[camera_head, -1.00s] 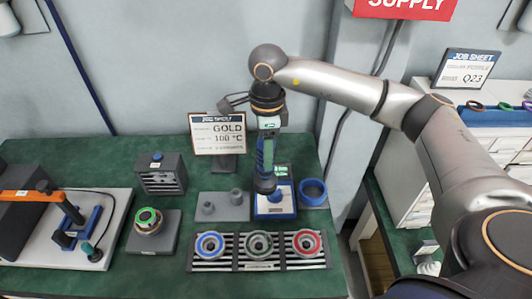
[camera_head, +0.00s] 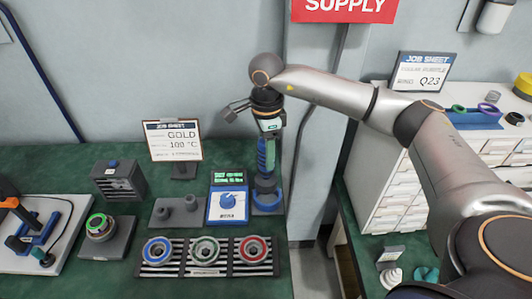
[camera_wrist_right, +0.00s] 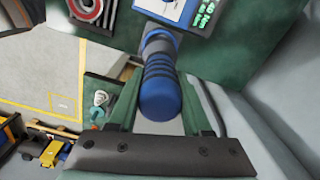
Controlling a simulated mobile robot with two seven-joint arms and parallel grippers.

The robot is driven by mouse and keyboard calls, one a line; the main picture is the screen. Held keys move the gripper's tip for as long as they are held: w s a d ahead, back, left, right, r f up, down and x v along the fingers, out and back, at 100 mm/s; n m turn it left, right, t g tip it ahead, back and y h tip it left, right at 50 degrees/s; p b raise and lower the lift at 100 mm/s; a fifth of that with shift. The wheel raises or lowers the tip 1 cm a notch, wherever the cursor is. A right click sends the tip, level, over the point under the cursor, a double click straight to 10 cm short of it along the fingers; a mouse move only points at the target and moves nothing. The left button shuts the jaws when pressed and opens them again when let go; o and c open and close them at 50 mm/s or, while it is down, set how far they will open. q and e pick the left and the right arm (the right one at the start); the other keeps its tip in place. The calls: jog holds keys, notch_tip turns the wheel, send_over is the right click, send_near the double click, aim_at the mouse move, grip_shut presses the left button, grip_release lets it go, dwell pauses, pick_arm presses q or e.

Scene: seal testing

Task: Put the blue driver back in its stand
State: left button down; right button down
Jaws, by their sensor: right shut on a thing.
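The blue driver (camera_head: 264,160) hangs roughly upright in my right gripper (camera_head: 267,150), which is shut on it. In the right wrist view the driver (camera_wrist_right: 160,92) sits between the two fingers, its rounded blue end towards the camera. The stand, a grey base with a blue ring (camera_head: 267,204), is right below the driver in the head view. The driver's dark lower end overlaps the ring's back part there. I cannot tell whether it is inside the ring or above it. My left gripper is not in view.
A blue panel (camera_head: 214,212) with a dial and green display is just left of the stand. A grey block with pegs (camera_head: 154,220) is further left. A rack (camera_head: 178,270) with blue, green and red rings lies in front. The bench edge is close on the right.

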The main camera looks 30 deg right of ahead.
aim_at(268, 173)
jog(key=shift+d+f, duration=0.1)
jog(key=shift+d, duration=0.1)
jog(key=shift+f+b, duration=1.4)
jog(key=shift+f, duration=0.75)
jog(key=shift+f+b, duration=0.45)
jog(key=shift+b, duration=0.05)
jog(key=shift+f+b, duration=0.6)
jog(key=shift+f, duration=0.2)
jog(key=shift+c, duration=1.3)
grip_release()
notch_tip(268, 173, up, 9)
jog(key=p, duration=0.6)
